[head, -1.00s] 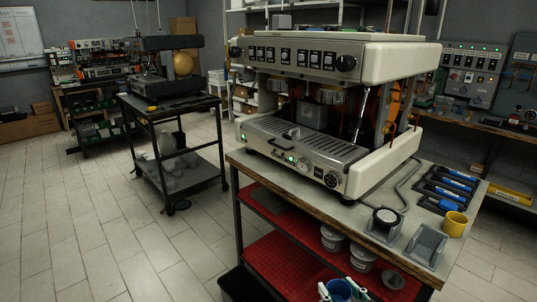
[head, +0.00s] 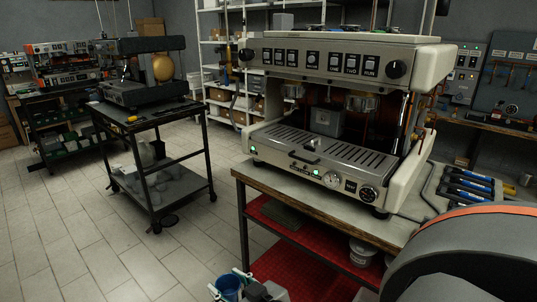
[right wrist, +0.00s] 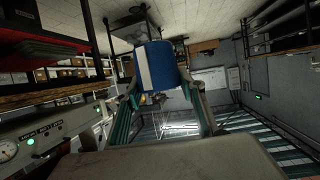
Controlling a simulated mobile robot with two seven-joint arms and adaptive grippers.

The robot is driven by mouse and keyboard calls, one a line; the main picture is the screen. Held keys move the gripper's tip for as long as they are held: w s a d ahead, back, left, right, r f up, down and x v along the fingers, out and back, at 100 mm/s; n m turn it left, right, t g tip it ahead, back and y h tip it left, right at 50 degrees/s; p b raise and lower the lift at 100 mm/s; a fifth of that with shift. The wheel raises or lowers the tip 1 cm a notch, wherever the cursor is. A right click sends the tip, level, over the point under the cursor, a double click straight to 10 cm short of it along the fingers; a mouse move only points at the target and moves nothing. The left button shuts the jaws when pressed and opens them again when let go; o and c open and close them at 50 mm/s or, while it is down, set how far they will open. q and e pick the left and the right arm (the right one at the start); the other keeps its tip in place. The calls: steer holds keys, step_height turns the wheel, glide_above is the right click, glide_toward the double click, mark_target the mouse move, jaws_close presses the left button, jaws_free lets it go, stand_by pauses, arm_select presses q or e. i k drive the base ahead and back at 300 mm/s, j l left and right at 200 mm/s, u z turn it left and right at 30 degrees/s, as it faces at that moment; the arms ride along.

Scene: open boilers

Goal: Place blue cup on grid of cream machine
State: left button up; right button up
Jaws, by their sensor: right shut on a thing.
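The blue cup (head: 227,289) is at the bottom edge of the head view, partly cut off. My right gripper (head: 233,283) is shut on it, low in front of the cream machine's table and to its left. In the right wrist view the blue cup (right wrist: 155,67), with a white stripe, sits between the fingers of my right gripper (right wrist: 160,84). My left gripper is not in view.
The wooden table edge (head: 300,208) and red shelf (head: 305,253) lie between cup and machine. A small tray-like piece with a handle (head: 304,157) lies at the grid's front. Blue-handled tools (head: 468,190) lie at right. A black cart (head: 155,180) stands left.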

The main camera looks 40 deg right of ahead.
mark_target(294, 134)
steer(key=i+j+u, duration=0.15)
steer(key=i, duration=0.4)
steer(key=i+j+u, duration=0.2)
steer(key=i, duration=0.35)
steer(key=i+j+z, duration=0.1)
steer(key=i+z, duration=0.35)
steer(key=i, duration=0.7)
steer(key=i+z, duration=0.2)
steer(key=z, duration=0.15)
steer(key=i+z, duration=0.2)
steer(key=z, duration=0.2)
steer(key=i+j+z, duration=0.15)
steer(key=z, duration=0.2)
steer(key=i+z, duration=0.15)
steer(key=z, duration=0.25)
steer(key=i+j+z, duration=0.15)
steer(key=z, duration=0.25)
steer(key=i+j+z, duration=0.1)
steer(key=z, duration=0.3)
steer(key=i+j+z, duration=0.25)
steer(key=z, duration=0.25)
steer(key=i+j+z, duration=0.3)
steer(key=z, duration=0.15)
